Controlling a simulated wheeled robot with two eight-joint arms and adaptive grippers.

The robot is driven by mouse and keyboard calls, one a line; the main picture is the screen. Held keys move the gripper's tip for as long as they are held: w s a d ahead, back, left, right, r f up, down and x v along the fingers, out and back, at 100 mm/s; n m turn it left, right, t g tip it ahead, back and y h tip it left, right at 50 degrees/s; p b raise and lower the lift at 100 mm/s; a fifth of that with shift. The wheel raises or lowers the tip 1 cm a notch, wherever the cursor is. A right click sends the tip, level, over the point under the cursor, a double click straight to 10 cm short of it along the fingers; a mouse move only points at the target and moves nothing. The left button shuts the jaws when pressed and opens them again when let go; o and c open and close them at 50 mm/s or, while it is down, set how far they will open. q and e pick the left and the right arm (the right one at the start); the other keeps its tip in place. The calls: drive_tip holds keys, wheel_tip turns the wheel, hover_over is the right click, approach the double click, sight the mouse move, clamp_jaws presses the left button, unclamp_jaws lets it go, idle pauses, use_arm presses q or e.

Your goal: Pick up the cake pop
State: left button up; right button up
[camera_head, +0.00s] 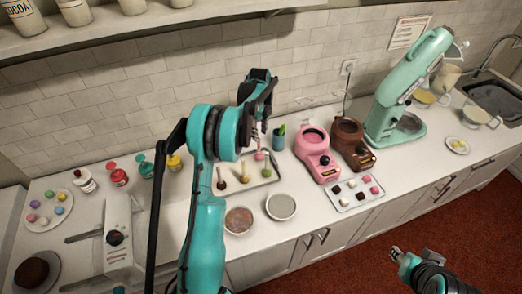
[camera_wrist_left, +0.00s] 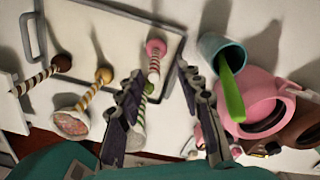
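The pink cake pop (camera_head: 260,155) lies just beyond and between my left fingertips in the left wrist view (camera_wrist_left: 155,47). A green one (camera_wrist_left: 148,88) shows between my left fingers, partly hidden. My left gripper (camera_wrist_left: 158,72) is open, with its fingers apart, above the tray (camera_head: 262,122). My right gripper (camera_head: 398,254) is at the lower right, away from the counter objects.
A teal cup (camera_head: 278,142) with a green utensil stands close to the tray's right. Pink (camera_head: 318,160) and brown (camera_head: 350,140) melting pots stand farther right. Two bowls, one with sprinkles (camera_head: 239,220) and one pale (camera_head: 281,207), sit in front. A shelf (camera_head: 150,20) runs above.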

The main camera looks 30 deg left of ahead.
sight(259, 153)
use_arm(q)
drive_tip(key=f, duration=0.7)
drive_tip(key=shift+s+f+b, duration=0.3)
drive_tip(key=shift+s+f, duration=0.05)
clamp_jaws()
